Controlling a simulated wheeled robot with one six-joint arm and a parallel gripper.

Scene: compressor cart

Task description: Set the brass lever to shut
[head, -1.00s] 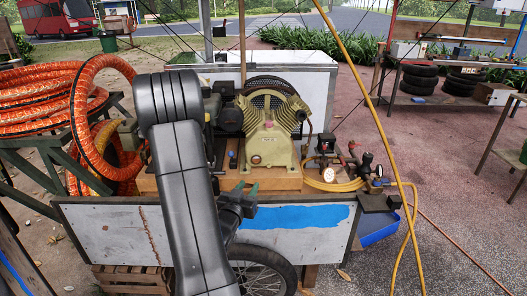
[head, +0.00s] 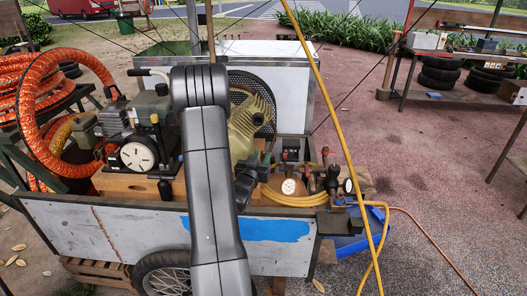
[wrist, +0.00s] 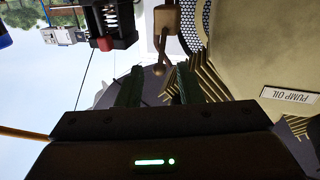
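My gripper (head: 262,160) is over the cart, just right of the tan compressor pump (head: 247,125) in the head view. In the wrist view my gripper (wrist: 158,85) has its two dark green fingers apart, with nothing held between them. A brownish metal fitting (wrist: 166,18) with a thin arm and a round knob shows beyond the fingertips, beside the pump (wrist: 245,50). I cannot tell for sure whether this is the brass lever. In the head view my arm hides part of the pump, and no lever can be made out clearly.
A black switch box with a red part (wrist: 116,22) is left of the fitting in the wrist view. Gauges and valves (head: 333,178) stand at the cart's right end, by a yellow hose (head: 290,200). The cart's side panel (head: 140,232) is in front. Paving (head: 420,200) at right is open.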

